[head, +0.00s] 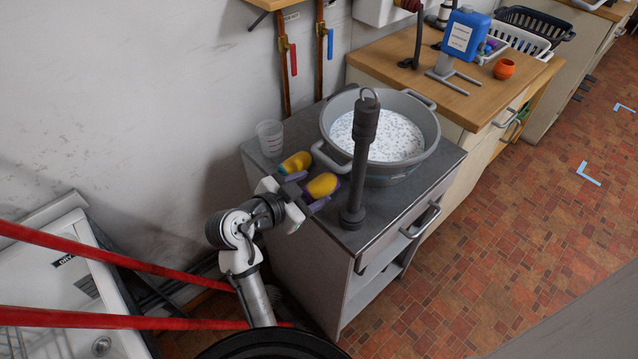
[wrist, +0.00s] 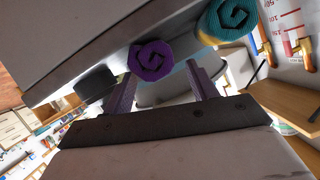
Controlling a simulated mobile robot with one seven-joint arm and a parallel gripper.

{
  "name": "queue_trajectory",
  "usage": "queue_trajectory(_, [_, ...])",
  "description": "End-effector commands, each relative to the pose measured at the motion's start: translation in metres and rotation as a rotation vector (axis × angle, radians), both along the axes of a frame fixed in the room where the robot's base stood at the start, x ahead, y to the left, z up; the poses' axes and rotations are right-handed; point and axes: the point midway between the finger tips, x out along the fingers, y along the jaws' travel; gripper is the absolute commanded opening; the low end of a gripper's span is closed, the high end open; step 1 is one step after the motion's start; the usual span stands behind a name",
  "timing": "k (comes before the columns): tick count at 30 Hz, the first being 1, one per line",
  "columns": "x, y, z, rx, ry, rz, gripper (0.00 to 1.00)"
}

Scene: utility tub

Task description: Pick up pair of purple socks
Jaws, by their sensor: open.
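The pair of purple socks (wrist: 151,60) is a roll whose purple spiral end faces me in the wrist view. In the head view this roll (head: 323,185) shows mostly a yellow top and lies on the grey cabinet top near its front left edge. My gripper (head: 308,191) is open and empty, at the cabinet edge right by the roll. In the wrist view the purple end sits ahead of the gap between my two fingers (wrist: 163,76), nearer the left finger. I cannot tell whether the fingertips reach past its sides.
A teal and yellow sock roll (wrist: 228,18) lies close beside it, also in the head view (head: 295,163). A clear measuring cup (head: 270,138), a dark upright post-like object (head: 354,195) and a grey tub (head: 425,140) of suds crowd the cabinet top (head: 402,203).

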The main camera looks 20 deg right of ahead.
Motion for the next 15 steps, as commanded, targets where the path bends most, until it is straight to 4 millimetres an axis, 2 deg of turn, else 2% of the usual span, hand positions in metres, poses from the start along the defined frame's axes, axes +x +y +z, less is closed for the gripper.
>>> queue_trajectory(8, [0.015,-0.034,-0.012,0.0,0.003,-0.002,0.58])
queue_trajectory(15, [0.018,-0.039,-0.016,0.001,0.0,0.0,0.58])
